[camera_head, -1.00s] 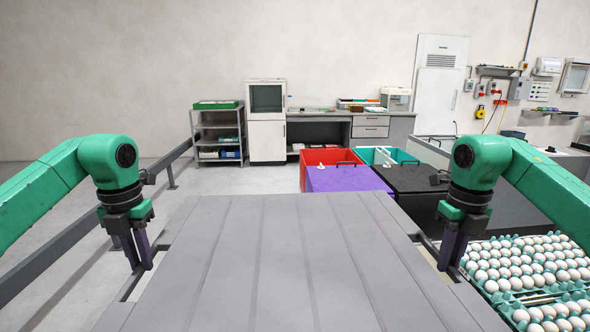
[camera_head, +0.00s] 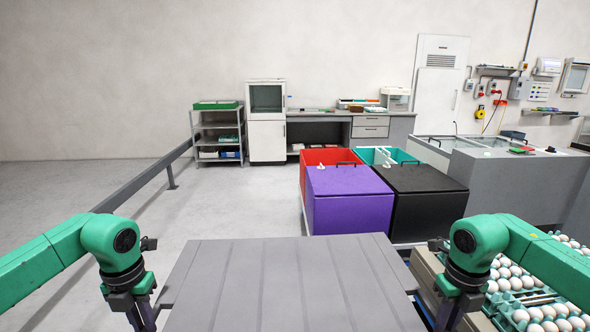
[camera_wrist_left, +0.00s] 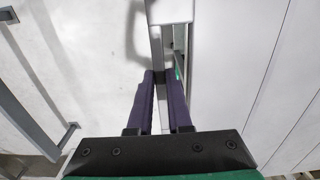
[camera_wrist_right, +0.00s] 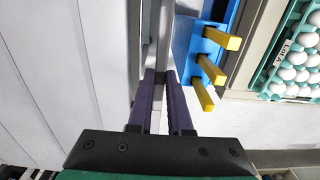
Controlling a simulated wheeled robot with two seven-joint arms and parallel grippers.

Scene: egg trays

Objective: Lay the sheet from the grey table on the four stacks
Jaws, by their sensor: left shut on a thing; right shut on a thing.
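The sheet (camera_head: 290,285) is a wide grey ribbed panel at the bottom middle of the head view, roughly level. My left gripper (camera_head: 143,318) is at its left side and my right gripper (camera_head: 447,316) at its right side. In the left wrist view my left gripper (camera_wrist_left: 163,78) is shut on a narrow grey bar along the sheet's edge (camera_wrist_left: 225,60). In the right wrist view my right gripper (camera_wrist_right: 159,78) is shut on a similar bar beside the sheet (camera_wrist_right: 60,80). The sheet hides what is under it. I cannot make out four stacks or the grey table.
White eggs in teal trays (camera_head: 513,283) are close to my right arm. A blue part with yellow pegs (camera_wrist_right: 190,38) lies beside my right gripper. Purple (camera_head: 348,200) and black (camera_head: 428,205) boxes stand beyond the sheet. A grey rail (camera_head: 140,185) runs at left; floor between is clear.

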